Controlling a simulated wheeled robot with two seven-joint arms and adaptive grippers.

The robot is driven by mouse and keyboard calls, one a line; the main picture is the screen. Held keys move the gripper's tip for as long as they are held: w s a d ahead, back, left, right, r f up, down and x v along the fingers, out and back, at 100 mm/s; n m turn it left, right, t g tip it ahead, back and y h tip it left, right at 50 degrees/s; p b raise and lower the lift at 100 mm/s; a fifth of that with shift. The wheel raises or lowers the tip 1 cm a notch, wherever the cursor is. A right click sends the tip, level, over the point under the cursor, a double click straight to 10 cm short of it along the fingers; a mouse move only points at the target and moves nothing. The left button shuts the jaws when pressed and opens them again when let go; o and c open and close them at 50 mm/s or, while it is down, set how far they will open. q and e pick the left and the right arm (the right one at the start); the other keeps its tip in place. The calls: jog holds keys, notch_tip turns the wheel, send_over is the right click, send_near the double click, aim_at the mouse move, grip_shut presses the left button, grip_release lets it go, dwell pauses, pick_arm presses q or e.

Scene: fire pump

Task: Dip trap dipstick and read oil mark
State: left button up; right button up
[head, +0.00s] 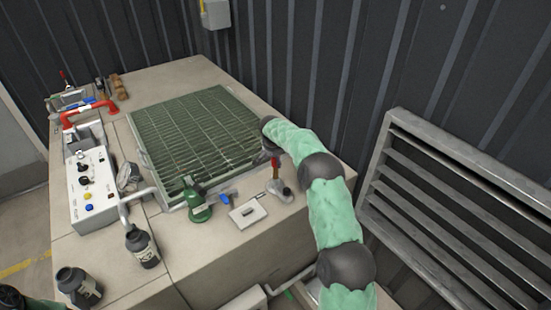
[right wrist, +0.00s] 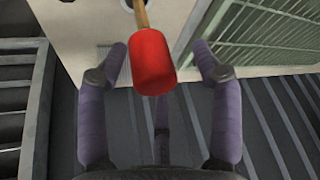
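The dipstick's red handle (head: 275,162) stands up near the right front edge of the tan bench, by a grey fitting (head: 286,191). In the right wrist view the red grip (right wrist: 153,62) lies between my fingers, with a yellowish stem leading to a dark hole. My right gripper (right wrist: 160,60) is open, with a gap on each side of the grip. In the head view it is mostly hidden behind my green-sleeved arm. No oil mark is visible. Part of my left arm shows at the lower left; its gripper is out of view.
A green grating (head: 195,130) covers the bench middle. A white plate (head: 248,213), a green fitting (head: 196,205) and a blue handle (head: 225,198) lie near the dipstick. A control box (head: 92,188) and dark bottles (head: 141,246) stand left. A louvred metal panel (head: 455,220) stands right.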

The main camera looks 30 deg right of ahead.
jog(key=shift+s+a+f, duration=0.1)
jog(key=shift+s+f, duration=0.05)
jog(key=v, duration=1.2)
